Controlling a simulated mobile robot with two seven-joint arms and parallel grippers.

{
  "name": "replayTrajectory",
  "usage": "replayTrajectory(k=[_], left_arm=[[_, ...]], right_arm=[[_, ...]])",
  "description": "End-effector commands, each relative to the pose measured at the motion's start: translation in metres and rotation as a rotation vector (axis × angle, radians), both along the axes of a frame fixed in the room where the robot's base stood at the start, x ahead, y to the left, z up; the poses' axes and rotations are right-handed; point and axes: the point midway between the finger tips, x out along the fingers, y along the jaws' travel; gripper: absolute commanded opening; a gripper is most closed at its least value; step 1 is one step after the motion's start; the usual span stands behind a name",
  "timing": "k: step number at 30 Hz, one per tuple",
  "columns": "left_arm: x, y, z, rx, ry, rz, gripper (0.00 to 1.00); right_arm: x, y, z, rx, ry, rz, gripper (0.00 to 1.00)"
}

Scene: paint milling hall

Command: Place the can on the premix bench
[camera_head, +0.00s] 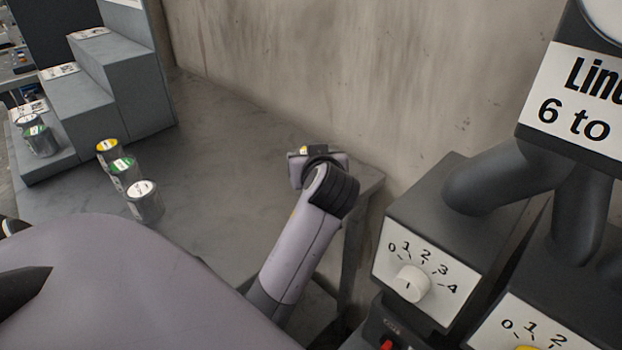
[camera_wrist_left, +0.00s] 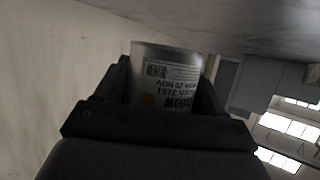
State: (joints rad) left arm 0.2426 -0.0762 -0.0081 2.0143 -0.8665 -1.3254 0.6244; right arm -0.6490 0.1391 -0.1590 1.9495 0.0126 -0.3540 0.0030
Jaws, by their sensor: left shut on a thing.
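The can (camera_wrist_left: 166,72) is a metal cylinder with a white printed label, seen upside down in the left wrist view between the two dark fingers of my left gripper (camera_wrist_left: 166,92). In the head view my left gripper (camera_head: 318,165) is over the right end of a grey bench (camera_head: 230,140), close to the wall. The arm and gripper largely hide the can there; only a small yellow-and-white patch shows at the gripper's far side. I cannot tell whether the can touches the bench top. My right gripper is not in view.
Cans with yellow (camera_head: 107,148), green (camera_head: 123,167) and white (camera_head: 144,196) lids stand in a row on the left of the bench. Grey steps (camera_head: 85,105) with cans rise behind them. Dial boxes (camera_head: 425,265) and thick pipes stand right. The bench's middle is clear.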

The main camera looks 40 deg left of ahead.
Motion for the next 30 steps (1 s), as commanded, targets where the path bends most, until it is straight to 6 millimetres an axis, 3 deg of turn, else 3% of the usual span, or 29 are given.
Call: replayTrajectory(k=[5,13,25,26,27,28,30], left_arm=[[0.0,0.0,-0.006,0.002,-0.002,0.0,0.32],[0.0,0.0,-0.043,0.003,0.0,0.0,0.32],[0.0,0.0,-0.048,0.001,-0.003,-0.001,0.32],[0.0,0.0,-0.049,0.0,-0.001,0.0,0.72],[0.0,0.0,-0.048,0.0,-0.001,0.0,0.85],[0.0,0.0,-0.048,0.0,-0.001,0.0,0.95],[0.0,0.0,-0.048,0.001,-0.001,0.0,0.95]], right_arm=[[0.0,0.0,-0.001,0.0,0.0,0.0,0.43],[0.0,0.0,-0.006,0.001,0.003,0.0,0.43],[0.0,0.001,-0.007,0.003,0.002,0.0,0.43],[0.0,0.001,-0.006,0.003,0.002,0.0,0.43],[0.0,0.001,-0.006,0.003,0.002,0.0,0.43],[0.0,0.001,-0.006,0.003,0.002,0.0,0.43],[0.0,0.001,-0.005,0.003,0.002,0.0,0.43]])
